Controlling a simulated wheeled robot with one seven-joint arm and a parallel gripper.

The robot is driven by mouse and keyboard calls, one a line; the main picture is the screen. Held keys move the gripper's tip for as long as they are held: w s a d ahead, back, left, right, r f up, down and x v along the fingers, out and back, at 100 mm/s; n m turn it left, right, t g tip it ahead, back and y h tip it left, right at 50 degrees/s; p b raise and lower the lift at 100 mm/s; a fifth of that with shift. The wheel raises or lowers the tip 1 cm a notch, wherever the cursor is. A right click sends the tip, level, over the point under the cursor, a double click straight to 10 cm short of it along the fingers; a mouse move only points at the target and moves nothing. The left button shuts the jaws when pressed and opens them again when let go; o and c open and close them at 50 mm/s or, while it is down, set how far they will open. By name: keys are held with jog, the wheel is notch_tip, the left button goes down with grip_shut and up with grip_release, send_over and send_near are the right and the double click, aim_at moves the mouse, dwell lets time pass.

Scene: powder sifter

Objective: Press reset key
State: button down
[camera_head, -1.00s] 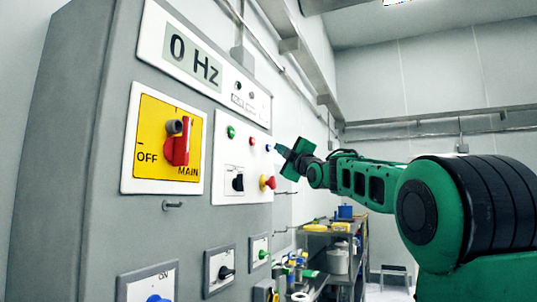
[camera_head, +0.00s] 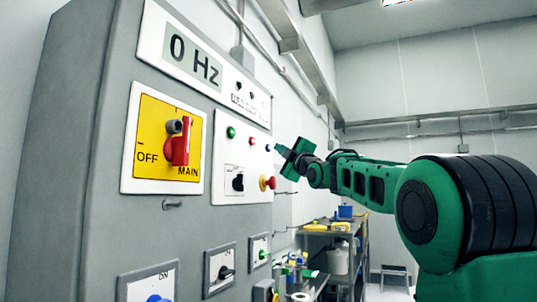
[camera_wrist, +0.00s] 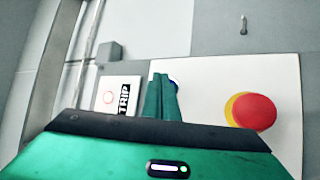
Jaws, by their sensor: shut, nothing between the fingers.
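The control panel plate (camera_head: 232,160) on the grey cabinet carries a green button (camera_head: 231,132), a red button (camera_head: 252,140) and a small blue button (camera_head: 267,147). No label reading "reset" can be made out. My gripper (camera_head: 277,148) is shut and empty, with its tips close to the blue button at the plate's right edge. In the wrist view, my closed fingers (camera_wrist: 161,84) partly hide the blue button (camera_wrist: 175,82). I cannot tell whether they touch it.
A red mushroom knob on a yellow ring (camera_wrist: 255,112) sits beside my fingers. A black switch (camera_head: 238,182) and a yellow main switch plate (camera_head: 150,155) are further left. A "TRIP" label (camera_wrist: 124,101) shows near the fingers. A cluttered shelf (camera_head: 335,230) stands behind.

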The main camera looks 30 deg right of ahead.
jog(key=shift+a, duration=0.15)
jog(key=shift+w+a+r, duration=0.1)
jog(key=shift+w+a, duration=0.05)
jog(key=shift+w, duration=0.05)
jog(key=shift+w+a, duration=0.3)
jog(key=shift+w, duration=0.05)
dwell(1.1)
jog(key=shift+s+d, duration=0.55)
jog(key=shift+s, duration=0.15)
jog(key=shift+s+d, duration=0.8)
jog(key=shift+s, duration=0.2)
jog(key=shift+s+d, duration=0.75)
jog(key=shift+s, duration=0.2)
